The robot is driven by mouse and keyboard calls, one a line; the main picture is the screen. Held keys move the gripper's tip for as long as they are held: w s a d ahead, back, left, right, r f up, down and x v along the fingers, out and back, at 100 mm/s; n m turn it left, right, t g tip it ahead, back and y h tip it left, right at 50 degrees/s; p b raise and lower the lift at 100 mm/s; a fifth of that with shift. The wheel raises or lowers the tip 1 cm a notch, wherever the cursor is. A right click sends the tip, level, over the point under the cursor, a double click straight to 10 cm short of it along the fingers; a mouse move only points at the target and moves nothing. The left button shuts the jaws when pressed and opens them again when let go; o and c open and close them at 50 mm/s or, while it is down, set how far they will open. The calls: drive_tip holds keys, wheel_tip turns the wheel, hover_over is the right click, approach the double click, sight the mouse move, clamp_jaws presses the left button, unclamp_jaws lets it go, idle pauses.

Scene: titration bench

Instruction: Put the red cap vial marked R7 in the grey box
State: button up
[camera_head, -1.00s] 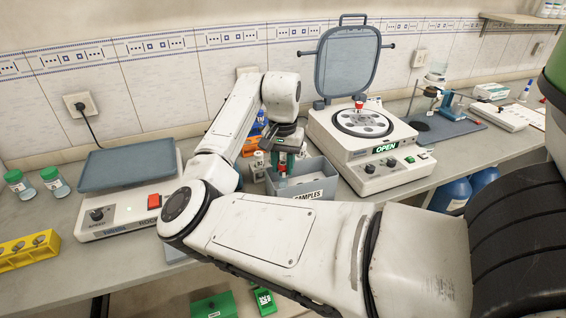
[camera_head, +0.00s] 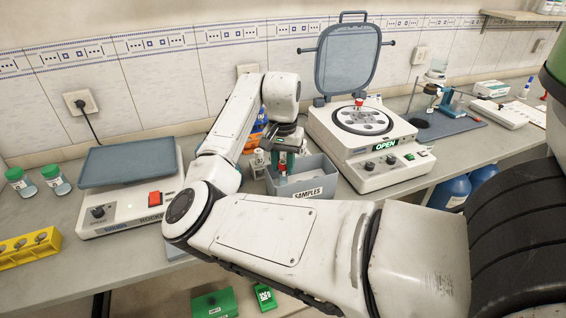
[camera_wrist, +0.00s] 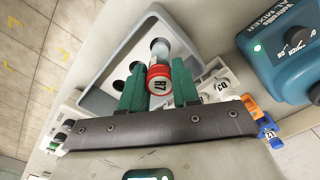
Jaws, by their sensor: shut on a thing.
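My gripper (camera_head: 286,164) is over the grey box with the SAMPLES label (camera_head: 327,184). In the wrist view, the green fingers of my gripper (camera_wrist: 160,92) are shut on the red-capped vial marked R7 (camera_wrist: 158,80), one on each side of it. The cap faces the wrist camera and the clear body points away, into the grey box (camera_wrist: 98,98). The box also shows dark round holes inside. Whether the vial's bottom touches the box cannot be told. In the head view, the fingers and arm hide most of the vial.
A vial marked D3 (camera_wrist: 224,87) stands in a white rack beside the box. The open centrifuge (camera_head: 375,172), with a red cap on its rotor (camera_head: 359,102), is right of the box. The rocker (camera_head: 130,215) stands at left. A blue mixer (camera_wrist: 285,50) is close by.

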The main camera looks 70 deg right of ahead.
sight(283, 173)
drive_tip(key=shift+f, duration=0.25)
drive_tip(key=shift+f+b, duration=0.4)
drive_tip(key=shift+f, duration=1.15)
